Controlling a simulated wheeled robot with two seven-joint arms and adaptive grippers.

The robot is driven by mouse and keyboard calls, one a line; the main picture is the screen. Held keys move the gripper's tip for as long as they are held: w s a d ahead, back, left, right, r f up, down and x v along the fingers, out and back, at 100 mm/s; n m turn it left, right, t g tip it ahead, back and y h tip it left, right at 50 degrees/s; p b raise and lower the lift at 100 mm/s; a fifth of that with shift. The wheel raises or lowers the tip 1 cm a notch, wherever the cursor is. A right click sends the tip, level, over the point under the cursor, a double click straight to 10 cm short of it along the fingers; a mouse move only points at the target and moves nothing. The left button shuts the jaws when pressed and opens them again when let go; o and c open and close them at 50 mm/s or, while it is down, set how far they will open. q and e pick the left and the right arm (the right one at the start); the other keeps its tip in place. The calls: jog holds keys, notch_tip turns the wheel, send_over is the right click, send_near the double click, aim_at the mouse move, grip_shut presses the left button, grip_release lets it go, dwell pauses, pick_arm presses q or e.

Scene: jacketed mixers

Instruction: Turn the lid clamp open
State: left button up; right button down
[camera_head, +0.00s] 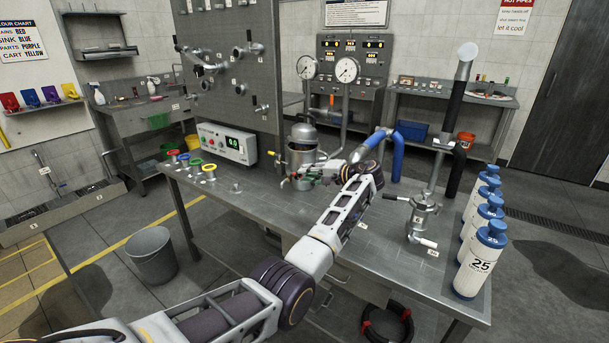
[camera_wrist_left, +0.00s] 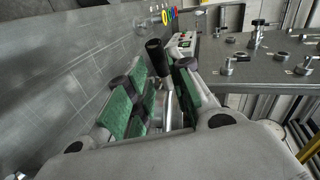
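A steel jacketed vessel (camera_head: 302,162) with a domed lid (camera_head: 303,133) stands near the middle of the metal table. My left gripper (camera_head: 308,179) reaches in from the right of the vessel, low at its front, and partly hides it. In the left wrist view, a lever with a black grip (camera_wrist_left: 155,56) and a bright metal rod (camera_wrist_left: 170,104) lies between the green-padded fingers (camera_wrist_left: 160,88). The fingers look apart, with gaps beside the lever. I cannot tell whether this lever is the lid clamp. My right gripper is not in view.
Several blue-capped bottles (camera_head: 480,262) line the right edge. A control box (camera_head: 227,143) and coloured rings (camera_head: 195,163) sit at the left. A blue pipe (camera_head: 397,158) rises behind my wrist.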

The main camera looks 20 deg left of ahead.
pick_arm(q)
jog(key=v, duration=0.9)
jog(key=shift+d, duration=0.3)
jog(key=shift+s+d, duration=0.1)
